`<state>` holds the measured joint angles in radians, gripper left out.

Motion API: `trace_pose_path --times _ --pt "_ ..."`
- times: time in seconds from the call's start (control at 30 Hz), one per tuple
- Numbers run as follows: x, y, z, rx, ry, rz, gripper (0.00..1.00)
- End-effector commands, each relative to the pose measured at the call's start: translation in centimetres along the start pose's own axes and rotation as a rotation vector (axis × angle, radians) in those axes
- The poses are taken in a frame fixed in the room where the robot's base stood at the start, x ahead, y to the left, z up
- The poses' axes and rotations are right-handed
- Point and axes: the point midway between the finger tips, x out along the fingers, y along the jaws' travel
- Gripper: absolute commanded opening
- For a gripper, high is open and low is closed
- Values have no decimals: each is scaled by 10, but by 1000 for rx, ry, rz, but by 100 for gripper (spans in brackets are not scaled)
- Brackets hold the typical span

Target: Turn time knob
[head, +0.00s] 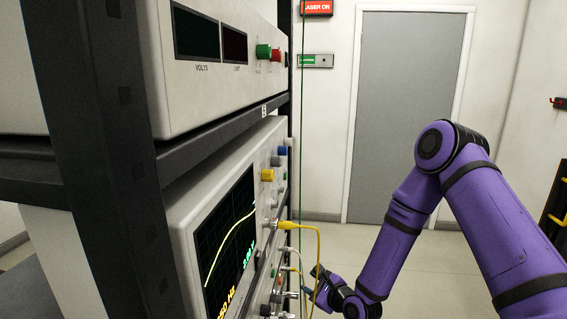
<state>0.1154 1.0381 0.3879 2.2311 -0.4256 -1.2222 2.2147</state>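An oscilloscope (183,230) with a lit trace on its dark screen (230,240) sits on the lower rack shelf, seen at a steep angle. Its front panel has a blue knob (282,150), a yellow knob (267,175) and several grey knobs. I cannot read which one is the time knob. My gripper (316,282) is low at the right of the panel, near the cables and lower knobs. It is small and partly hidden by cables, so I cannot tell whether its fingers are open or touch a knob.
Yellow and pale cables (317,240) hang from the panel by my gripper. A power supply (110,75) sits on the shelf above. A black rack post (95,150) stands in front at left. The floor before the grey door (405,110) is clear.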

Motion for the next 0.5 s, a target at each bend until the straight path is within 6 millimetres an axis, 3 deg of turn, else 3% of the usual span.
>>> trace_pose_path --times 0.27,0.5 --pt "-15 -68 83 -767 -228 -64 49" --pt "-51 -116 166 -1527 -428 -225 49"
